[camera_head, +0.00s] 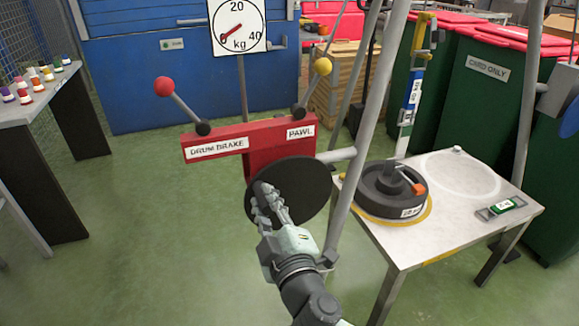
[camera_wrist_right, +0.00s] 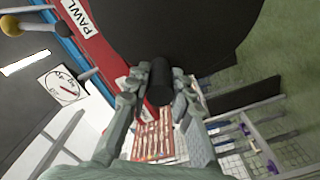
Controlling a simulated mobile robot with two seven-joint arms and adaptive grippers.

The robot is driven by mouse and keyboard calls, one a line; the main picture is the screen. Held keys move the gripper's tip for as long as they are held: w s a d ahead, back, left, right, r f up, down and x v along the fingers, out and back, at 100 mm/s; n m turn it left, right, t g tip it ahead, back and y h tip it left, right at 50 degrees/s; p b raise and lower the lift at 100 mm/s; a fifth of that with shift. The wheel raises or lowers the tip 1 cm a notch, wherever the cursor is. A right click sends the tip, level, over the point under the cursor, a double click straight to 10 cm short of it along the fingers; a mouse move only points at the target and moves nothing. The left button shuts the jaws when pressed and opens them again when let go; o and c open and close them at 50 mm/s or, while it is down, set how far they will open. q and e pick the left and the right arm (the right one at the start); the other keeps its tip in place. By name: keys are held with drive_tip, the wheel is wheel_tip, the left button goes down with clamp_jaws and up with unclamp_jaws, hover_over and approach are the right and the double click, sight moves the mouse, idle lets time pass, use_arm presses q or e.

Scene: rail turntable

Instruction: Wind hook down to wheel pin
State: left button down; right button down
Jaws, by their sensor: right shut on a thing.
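My right gripper (camera_head: 268,205) is shut on the dark handle (camera_wrist_right: 160,82) of the black crank disc (camera_head: 318,183), at the disc's lower left. In the right wrist view my fingers (camera_wrist_right: 158,90) sit on both sides of the handle. I cannot make out the hook clearly. My left gripper is not in view.
A red beam (camera_head: 250,140) carries a red-knobbed DRUM BRAKE lever (camera_head: 180,100) and a yellow-knobbed PAWL lever (camera_head: 315,85). A kg dial (camera_head: 238,27) stands behind. Grey frame legs (camera_head: 360,130) stand between the disc and the white table (camera_head: 450,235). Green floor is free at left.

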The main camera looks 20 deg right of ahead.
drive_tip(key=shift+s+a+f+n, duration=0.1)
drive_tip(key=shift+a+f+n, duration=0.35)
drive_tip(key=shift+f+n, duration=0.3)
drive_tip(key=shift+a+f+n, duration=0.3)
drive_tip(key=shift+f+n, duration=0.55)
drive_tip(key=shift+n, duration=0.4)
drive_tip(key=shift+a+f+n, duration=0.15)
drive_tip(key=shift+f+n, duration=0.75)
drive_tip(key=shift+n, duration=0.2)
drive_tip(key=shift+f, duration=0.1)
drive_tip(key=shift+f+n, duration=0.85)
drive_tip(key=shift+n, duration=0.35)
